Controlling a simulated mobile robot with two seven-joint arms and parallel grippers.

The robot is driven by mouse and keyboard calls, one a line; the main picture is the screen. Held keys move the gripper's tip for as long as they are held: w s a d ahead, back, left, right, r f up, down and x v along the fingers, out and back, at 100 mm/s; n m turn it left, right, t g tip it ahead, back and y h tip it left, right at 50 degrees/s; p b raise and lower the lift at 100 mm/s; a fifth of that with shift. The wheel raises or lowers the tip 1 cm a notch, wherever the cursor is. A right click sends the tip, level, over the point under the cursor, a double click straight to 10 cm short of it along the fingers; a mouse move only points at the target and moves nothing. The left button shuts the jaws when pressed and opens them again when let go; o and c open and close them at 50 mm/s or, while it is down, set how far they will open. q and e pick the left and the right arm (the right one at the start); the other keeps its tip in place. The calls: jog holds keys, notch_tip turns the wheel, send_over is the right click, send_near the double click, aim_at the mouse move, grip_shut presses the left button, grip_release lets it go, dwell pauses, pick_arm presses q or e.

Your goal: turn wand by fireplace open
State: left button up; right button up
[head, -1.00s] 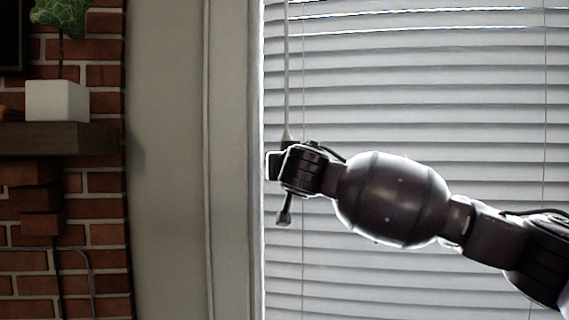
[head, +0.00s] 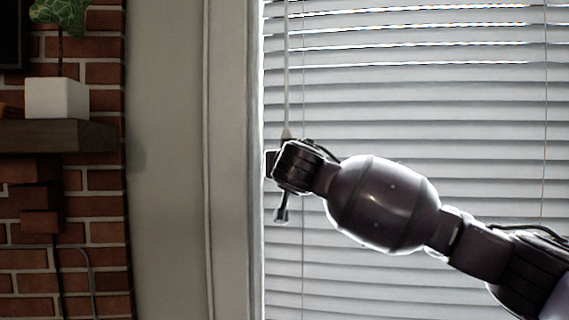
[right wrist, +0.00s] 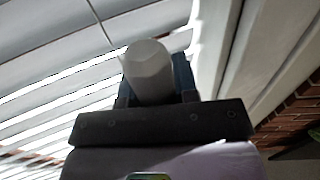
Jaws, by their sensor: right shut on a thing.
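The wand (head: 287,70) hangs at the left edge of the window blind (head: 420,110). My right gripper (head: 272,164) is shut on the wand near its lower end, and the wand's tip shows just below the gripper. In the right wrist view the wand (right wrist: 148,68) is a pale faceted rod seen end-on between the dark fingers of my right gripper (right wrist: 155,85). The blind's slats look mostly closed, with bright gaps between the upper ones. My left gripper is not in view.
A white window frame (head: 235,200) stands just left of the wand. Further left are a brick fireplace wall (head: 105,240) and a dark mantel shelf (head: 60,136) with a white plant pot (head: 57,98). A thin cord (head: 303,240) hangs beside the wand.

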jog(key=m+g+h, duration=0.3)
jog(key=m+h, duration=0.1)
jog(key=h, duration=0.2)
jog(key=d+m+g+h+p, duration=0.1)
jog(key=m+g+h, duration=0.2)
jog(key=m+h, duration=0.2)
jog(key=s+d+m+g+h, duration=0.1)
jog(key=m+g+h, duration=0.2)
jog(key=h, duration=0.4)
jog(key=shift+r+m, duration=0.1)
jog(key=shift+m, duration=0.7)
jog(key=shift+s+m+g, duration=0.1)
jog(key=shift+m+g, duration=0.2)
jog(key=shift+g, duration=0.2)
jog(key=o, duration=0.9)
jog(key=shift+d, duration=0.1)
